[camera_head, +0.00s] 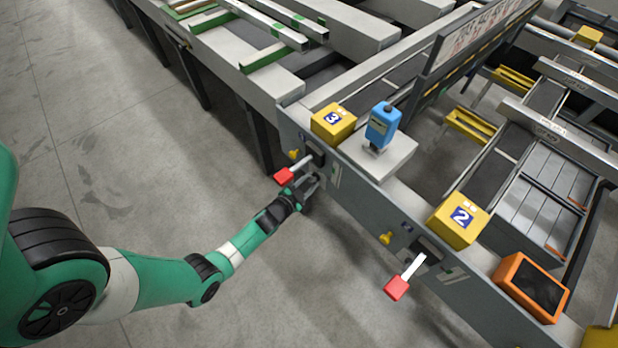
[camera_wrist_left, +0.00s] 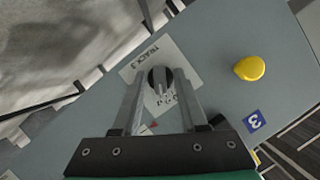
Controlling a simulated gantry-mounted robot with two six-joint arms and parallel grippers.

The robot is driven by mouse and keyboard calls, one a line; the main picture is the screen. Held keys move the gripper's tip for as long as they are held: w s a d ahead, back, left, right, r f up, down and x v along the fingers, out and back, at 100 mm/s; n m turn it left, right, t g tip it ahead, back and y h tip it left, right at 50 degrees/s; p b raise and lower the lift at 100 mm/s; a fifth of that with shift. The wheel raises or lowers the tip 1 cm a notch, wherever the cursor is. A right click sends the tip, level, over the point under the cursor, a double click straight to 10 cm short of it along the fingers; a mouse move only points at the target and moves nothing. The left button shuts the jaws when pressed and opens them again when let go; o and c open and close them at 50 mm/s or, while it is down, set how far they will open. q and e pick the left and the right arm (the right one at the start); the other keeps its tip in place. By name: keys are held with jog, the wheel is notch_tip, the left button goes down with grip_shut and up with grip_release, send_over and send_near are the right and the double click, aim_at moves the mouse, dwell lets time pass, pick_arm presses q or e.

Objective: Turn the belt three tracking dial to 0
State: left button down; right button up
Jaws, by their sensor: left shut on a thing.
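The belt three tracking dial (camera_wrist_left: 156,77) is a small dark round knob on a pale label plate (camera_wrist_left: 137,69) marked "TRACK 3" in the left wrist view. My left gripper (camera_wrist_left: 159,88) is shut on it, with one finger on each side. The scale is partly covered by the fingers and knob, and I cannot read the dial's setting. In the head view my left gripper (camera_head: 314,183) is against the front panel below the yellow box marked 3 (camera_head: 334,120); the dial is hidden there. My right gripper is not in view.
A red-tipped lever (camera_head: 284,175) sticks out just left of my left gripper. A yellow button (camera_wrist_left: 249,68) is on the same panel. Another red-handled lever (camera_head: 398,287) and the box marked 2 (camera_head: 458,219) are farther right. The floor in front is clear.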

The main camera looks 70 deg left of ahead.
pick_arm(q)
jog(key=p, duration=0.1)
jog(key=n+h+p, duration=0.1)
jog(key=p, duration=0.1)
jog(key=shift+a+r+n, duration=0.15)
jog(key=shift+r+n, duration=0.15)
jog(key=shift+r, duration=0.1)
jog(key=shift+f+n+h+p, duration=0.2)
jog(key=shift+n+h+p, duration=0.2)
jog(key=shift+n+p, duration=0.15)
jog(key=shift+s+f+n+h, duration=0.1)
jog(key=shift+f+n+h, duration=0.05)
jog(key=shift+n+h, duration=0.55)
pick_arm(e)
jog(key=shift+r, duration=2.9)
pick_arm(q)
jog(key=c, duration=0.8)
grip_release()
jog(key=shift+t, duration=0.3)
